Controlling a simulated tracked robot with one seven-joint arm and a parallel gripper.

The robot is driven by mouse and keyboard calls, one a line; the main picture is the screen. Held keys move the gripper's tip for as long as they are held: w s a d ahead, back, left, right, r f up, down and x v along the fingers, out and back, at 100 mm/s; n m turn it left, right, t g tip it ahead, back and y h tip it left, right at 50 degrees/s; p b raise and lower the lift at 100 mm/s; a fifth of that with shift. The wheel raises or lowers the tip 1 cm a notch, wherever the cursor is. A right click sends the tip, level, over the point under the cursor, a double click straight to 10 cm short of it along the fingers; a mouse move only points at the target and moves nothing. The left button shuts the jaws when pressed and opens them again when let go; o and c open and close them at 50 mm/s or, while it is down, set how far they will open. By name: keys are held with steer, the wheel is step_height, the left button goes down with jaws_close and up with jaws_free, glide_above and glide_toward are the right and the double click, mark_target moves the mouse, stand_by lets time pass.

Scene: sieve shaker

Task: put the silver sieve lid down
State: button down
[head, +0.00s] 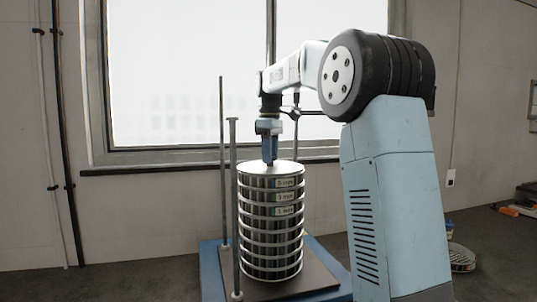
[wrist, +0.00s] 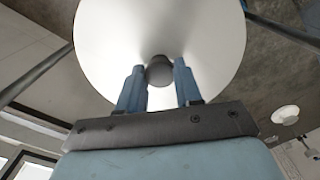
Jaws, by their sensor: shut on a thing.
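The silver sieve lid (head: 285,167) is at the top of a stack of silver sieves (head: 270,238) in the head view. It looks level; whether it touches the top sieve or is slightly apart, I cannot tell. My gripper (head: 269,160) points down onto the middle of the lid. In the wrist view the lid (wrist: 205,35) is a wide pale disc with a dark round knob (wrist: 159,72) at its centre. My gripper (wrist: 159,70) is shut on this knob, one blue finger on each side. The fingertips are small in the head view.
The stack stands on the shaker's dark plate (head: 318,277) over a blue base. Upright rods (head: 222,140) (head: 235,190) rise close to the stack's left, another (head: 296,135) behind it. A round pan-like item (head: 461,258) lies at the right. The dark surface at left is clear.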

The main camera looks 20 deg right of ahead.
steer(key=c, duration=0.8)
jaws_free()
steer(key=shift+o, duration=0.2)
step_height(320, 180, up, 12)
steer(key=s+f+m+t, duration=0.2)
steer(key=s+f+m, duration=0.1)
steer(key=s+f, duration=0.5)
steer(key=s+f+m+t, duration=0.1)
steer(key=s+f+m, duration=0.2)
steer(key=s+f, duration=0.6)
steer(key=s+f+m+t, duration=0.2)
steer(key=s+f, duration=0.7)
steer(key=s, duration=0.9)
steer(key=shift+f+m+t, duration=0.2)
steer(key=shift+m+t, duration=0.1)
steer(key=shift+m, duration=0.5)
